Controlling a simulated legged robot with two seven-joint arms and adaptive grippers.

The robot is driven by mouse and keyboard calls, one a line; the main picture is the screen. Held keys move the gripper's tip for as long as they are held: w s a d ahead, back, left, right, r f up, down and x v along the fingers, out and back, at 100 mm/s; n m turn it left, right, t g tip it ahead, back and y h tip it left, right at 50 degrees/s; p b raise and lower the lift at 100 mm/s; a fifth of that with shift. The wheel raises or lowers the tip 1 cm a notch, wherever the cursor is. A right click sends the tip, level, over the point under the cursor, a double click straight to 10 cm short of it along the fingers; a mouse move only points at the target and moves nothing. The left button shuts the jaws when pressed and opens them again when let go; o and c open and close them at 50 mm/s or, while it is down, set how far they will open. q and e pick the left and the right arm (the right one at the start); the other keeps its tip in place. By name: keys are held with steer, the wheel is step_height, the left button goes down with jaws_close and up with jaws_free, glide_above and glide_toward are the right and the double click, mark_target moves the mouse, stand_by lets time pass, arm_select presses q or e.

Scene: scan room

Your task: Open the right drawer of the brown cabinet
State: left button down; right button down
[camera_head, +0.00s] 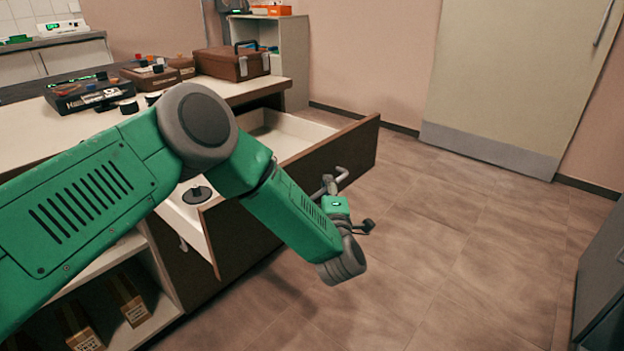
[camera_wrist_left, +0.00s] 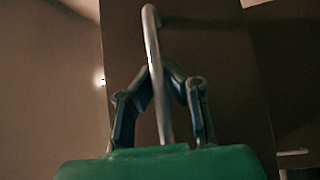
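The brown cabinet (camera_head: 133,241) has a pale top and stands at the left of the head view. Its right drawer (camera_head: 343,151) is pulled out, with its dark brown front away from the cabinet body and part of its pale inside showing. A grey bar handle (camera_head: 341,174) sits on the drawer front. My left arm reaches across the drawer to this handle, and the wrist hides most of the gripper in the head view. In the left wrist view my left gripper (camera_wrist_left: 162,75) has its two fingers closed around the handle (camera_wrist_left: 153,40). My right gripper is in neither view.
A brown toolbox (camera_head: 232,64) and a black device (camera_head: 90,95) stand on the cabinet top. A black round object (camera_head: 197,194) lies in the open drawer. Boxes (camera_head: 128,300) sit on the shelf below. The tiled floor (camera_head: 455,240) to the right is clear. A dark cabinet edges in at far right.

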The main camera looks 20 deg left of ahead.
arm_select(q)
steer(key=shift+s+d+f, duration=0.3)
steer(key=shift+d+f, duration=0.15)
steer(key=shift+d, duration=0.1)
steer(key=c, duration=1.6)
jaws_free()
steer(key=shift+w+r, duration=0.1)
steer(key=shift+r, duration=0.1)
steer(key=v, duration=1.2)
